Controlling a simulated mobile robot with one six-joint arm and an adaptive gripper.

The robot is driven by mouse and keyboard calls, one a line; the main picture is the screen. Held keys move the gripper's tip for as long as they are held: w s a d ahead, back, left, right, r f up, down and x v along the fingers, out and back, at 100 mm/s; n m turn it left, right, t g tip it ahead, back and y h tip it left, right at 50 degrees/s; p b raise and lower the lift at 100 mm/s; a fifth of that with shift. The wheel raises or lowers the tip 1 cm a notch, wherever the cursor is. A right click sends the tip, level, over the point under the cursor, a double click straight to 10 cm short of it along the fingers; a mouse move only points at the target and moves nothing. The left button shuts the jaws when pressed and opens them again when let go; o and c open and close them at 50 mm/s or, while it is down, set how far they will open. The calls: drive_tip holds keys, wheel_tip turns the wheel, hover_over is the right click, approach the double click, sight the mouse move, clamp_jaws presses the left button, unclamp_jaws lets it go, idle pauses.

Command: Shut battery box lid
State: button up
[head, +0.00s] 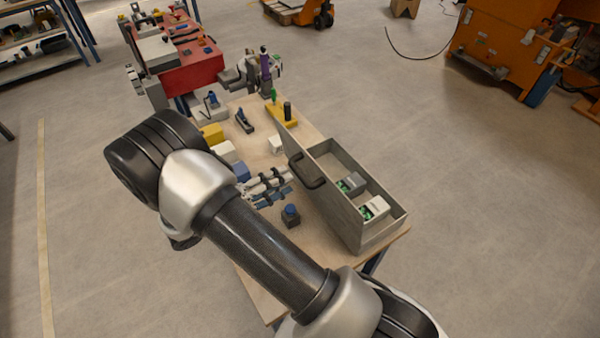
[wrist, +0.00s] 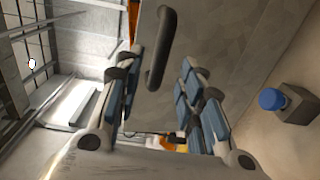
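The grey battery box (head: 383,232) stands on the right side of the wooden table, open at the top, with white and green items inside. Its grey lid (head: 335,205) stands up along the box's left long side, with a dark curved handle (head: 307,170) on its outer face. My gripper (head: 284,184) is left of the lid, facing the handle. In the wrist view my gripper (wrist: 160,75) is open and empty, with the lid (wrist: 195,45) ahead and the handle (wrist: 160,48) between the finger directions. I cannot tell whether any finger touches the handle.
A dark block with a blue top (head: 291,216) stands on the table (head: 258,283) near my gripper. Yellow, white and blue blocks (head: 222,150) lie along the left edge. A yellow stand (head: 283,117) is at the far end. Floor right of the table is clear.

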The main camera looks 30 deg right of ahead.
sight(300, 173)
drive_tip(key=d, duration=0.6)
drive_tip(key=shift+w+d+f, duration=0.1)
drive_tip(key=shift+d, duration=0.1)
clamp_jaws()
idle(0.6)
